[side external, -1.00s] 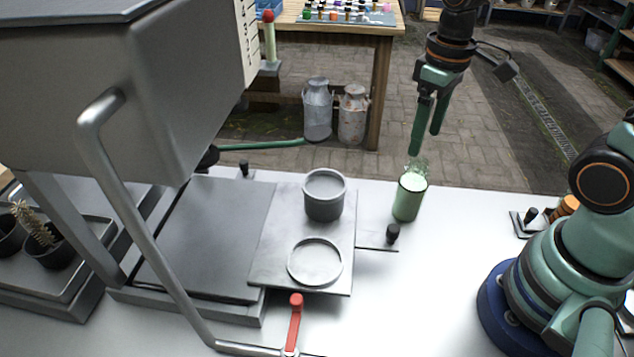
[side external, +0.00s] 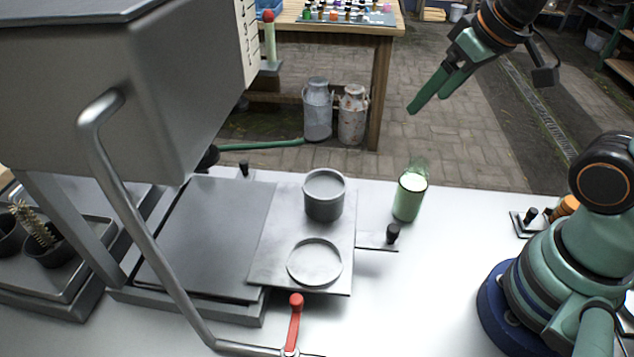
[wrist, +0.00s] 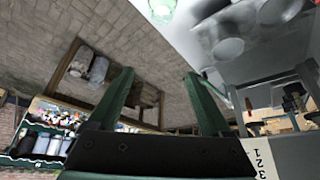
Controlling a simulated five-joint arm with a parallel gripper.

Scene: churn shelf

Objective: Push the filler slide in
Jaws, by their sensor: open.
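The filler slide (side external: 281,225) is a flat grey plate that sticks out to the right of the filler's base. It carries an upright grey cup (side external: 324,196) and a shallow round ring (side external: 314,262). A short rod with a black knob (side external: 393,233) extends from its right edge. My gripper (side external: 428,104) is open and empty, high above the bench's far edge, with its fingers pointing down and left, well apart from the slide. In the wrist view my gripper (wrist: 160,80) shows two spread green fingers with nothing between them.
A green glass (side external: 409,196) stands just behind the knob. A red-handled lever (side external: 295,312) is in front of the slide, and a bent metal bar (side external: 148,225) crosses the filler's front. The white bench (side external: 435,285) is clear to the right of the knob.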

